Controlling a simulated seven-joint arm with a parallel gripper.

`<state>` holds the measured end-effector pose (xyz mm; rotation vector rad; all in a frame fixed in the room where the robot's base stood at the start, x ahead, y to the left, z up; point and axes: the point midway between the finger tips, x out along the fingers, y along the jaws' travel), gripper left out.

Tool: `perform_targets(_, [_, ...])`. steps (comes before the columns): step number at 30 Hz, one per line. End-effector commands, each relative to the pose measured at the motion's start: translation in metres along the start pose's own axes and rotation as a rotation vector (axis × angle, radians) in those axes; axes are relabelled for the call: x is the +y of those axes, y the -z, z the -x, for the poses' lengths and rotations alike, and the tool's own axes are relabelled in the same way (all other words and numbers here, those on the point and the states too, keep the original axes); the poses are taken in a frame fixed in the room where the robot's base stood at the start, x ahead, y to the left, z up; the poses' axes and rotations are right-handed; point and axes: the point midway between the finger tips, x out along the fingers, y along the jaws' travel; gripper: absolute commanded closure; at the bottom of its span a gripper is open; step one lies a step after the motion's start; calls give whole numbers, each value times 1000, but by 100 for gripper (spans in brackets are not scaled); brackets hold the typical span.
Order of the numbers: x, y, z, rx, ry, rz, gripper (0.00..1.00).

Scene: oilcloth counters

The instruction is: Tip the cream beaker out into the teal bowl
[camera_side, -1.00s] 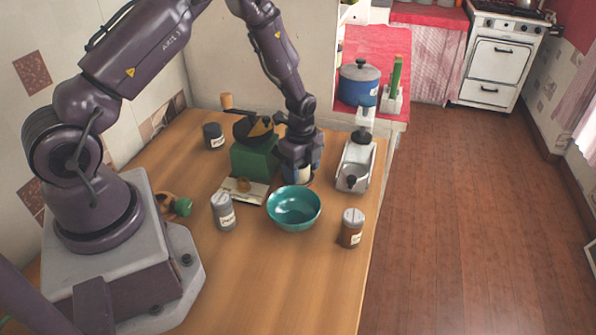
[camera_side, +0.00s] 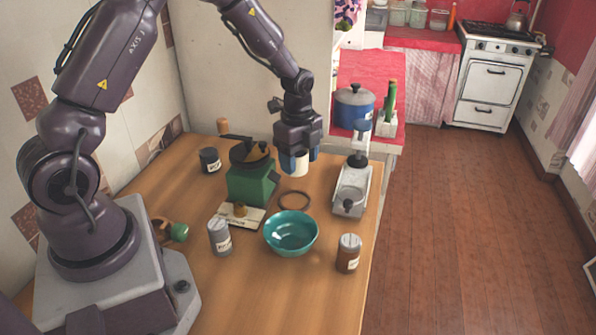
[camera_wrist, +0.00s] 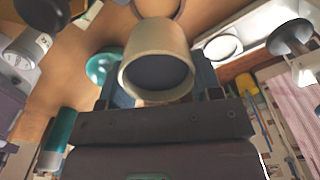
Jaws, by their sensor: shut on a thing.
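The cream beaker (camera_side: 299,167) is held upright between the blue fingers of my gripper (camera_side: 300,158), clear of the counter and behind the bowl. In the wrist view the beaker (camera_wrist: 155,50) faces the camera with its rim, and its inside looks dark grey; I cannot tell what is in it. The teal bowl (camera_side: 291,233) stands on the wooden counter, nearer the side camera than my gripper, and its inside looks empty.
A dark ring (camera_side: 294,200) lies on the counter under the beaker. A green grinder (camera_side: 250,185) stands left, a grey-white device (camera_side: 351,190) right. A grey canister (camera_side: 220,237) and a brown canister (camera_side: 348,254) flank the bowl. The front of the counter is clear.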

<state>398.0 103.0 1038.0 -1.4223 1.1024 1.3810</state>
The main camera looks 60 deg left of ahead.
Motion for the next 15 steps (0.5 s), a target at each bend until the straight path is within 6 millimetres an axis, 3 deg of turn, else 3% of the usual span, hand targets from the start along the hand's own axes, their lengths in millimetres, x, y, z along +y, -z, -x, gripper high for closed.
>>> perform_targets(2, [-1,6,10,39,-26,-7,66])
perform_targets(4, [10,21,19,78,-57,1,66])
perform_targets(15, [95,90,42,241,-180,29,66])
